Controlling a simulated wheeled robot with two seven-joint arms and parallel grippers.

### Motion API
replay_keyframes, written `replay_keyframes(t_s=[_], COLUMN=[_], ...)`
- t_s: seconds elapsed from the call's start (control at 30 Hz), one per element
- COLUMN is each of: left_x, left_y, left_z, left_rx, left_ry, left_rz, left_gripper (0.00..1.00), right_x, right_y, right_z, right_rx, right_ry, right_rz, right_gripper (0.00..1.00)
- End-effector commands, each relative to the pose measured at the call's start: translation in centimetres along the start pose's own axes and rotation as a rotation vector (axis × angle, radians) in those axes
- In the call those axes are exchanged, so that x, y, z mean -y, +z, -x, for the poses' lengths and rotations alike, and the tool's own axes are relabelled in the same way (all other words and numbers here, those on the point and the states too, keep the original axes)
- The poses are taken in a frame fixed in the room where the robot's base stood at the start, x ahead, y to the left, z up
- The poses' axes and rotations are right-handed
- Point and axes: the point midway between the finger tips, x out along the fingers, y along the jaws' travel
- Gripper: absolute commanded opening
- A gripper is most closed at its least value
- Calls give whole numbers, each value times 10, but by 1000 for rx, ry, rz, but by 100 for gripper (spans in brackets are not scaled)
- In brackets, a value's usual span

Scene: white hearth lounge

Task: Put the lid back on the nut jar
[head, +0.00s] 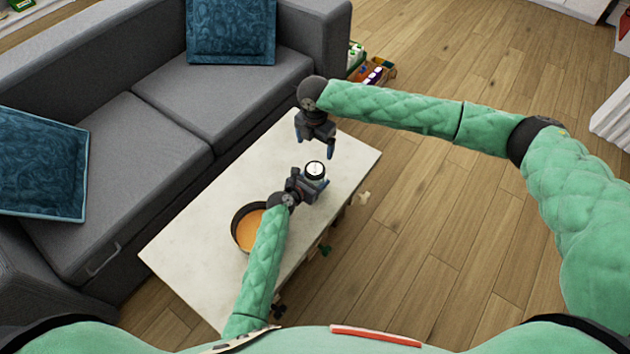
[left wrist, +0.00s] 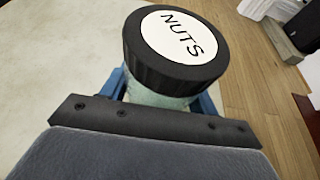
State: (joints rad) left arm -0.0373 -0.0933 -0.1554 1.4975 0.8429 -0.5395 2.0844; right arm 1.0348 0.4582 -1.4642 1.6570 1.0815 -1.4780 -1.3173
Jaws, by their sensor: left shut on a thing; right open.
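The nut jar (head: 314,185) stands upright on the white table, its pale greenish body (left wrist: 160,95) showing between blue fingers in the left wrist view. A black-rimmed lid (head: 315,168) with a white top sits on the jar's mouth; the left wrist view shows "NUTS" on the lid (left wrist: 178,45). I cannot tell how firmly it is seated. My left gripper (head: 311,188) is shut around the jar's body, below the lid. My right gripper (head: 316,144) is open and empty, just beyond the jar and apart from the lid, fingers pointing down.
A round dark-rimmed bowl with orange inside (head: 248,231) is on the table (head: 190,240), left of my left gripper. A grey sofa (head: 150,140) runs along the table's left side. Small items (head: 372,72) lie beyond the table. Wooden floor (head: 430,230) is open at right.

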Motion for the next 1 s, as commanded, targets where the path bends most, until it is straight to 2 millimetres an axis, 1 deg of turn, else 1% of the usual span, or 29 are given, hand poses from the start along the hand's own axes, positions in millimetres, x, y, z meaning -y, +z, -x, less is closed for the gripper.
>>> replay_keyframes(t_s=[0.1, 0.33, 0.37, 0.4, 0.47, 0.5, 0.83, 0.93, 1.0], left_x=[0, 0, 0, 0, 0, 0, 0, 0, 1], left_y=[0, 0, 0, 0, 0, 0, 0, 0, 0], left_z=[0, 0, 0, 0, 0, 0, 3, 12, 22], left_rx=[0, 0, 0, 0, 0, 0, 0, 0, 0], left_ry=[0, 0, 0, 0, 0, 0, 0, 1, 0], left_rz=[0, 0, 0, 0, 0, 0, 0, 1, 1], left_gripper=[0, 0, 62, 70, 82, 86, 86, 86, 86], right_x=[0, 0, 0, 0, 0, 0, 0, 0, 0], right_y=[0, 0, 0, 0, 0, 0, 0, 0, 0], right_z=[4, 4, 4, 4, 4, 4, 4, 4, 5], right_rx=[0, 0, 0, 0, 0, 0, 0, 0, 0], right_ry=[0, 0, 0, 0, 0, 0, 0, 0, 0], right_rz=[0, 0, 0, 0, 0, 0, 0, 0, 0], right_gripper=[88, 88, 88, 88, 88, 88, 88, 88, 88])
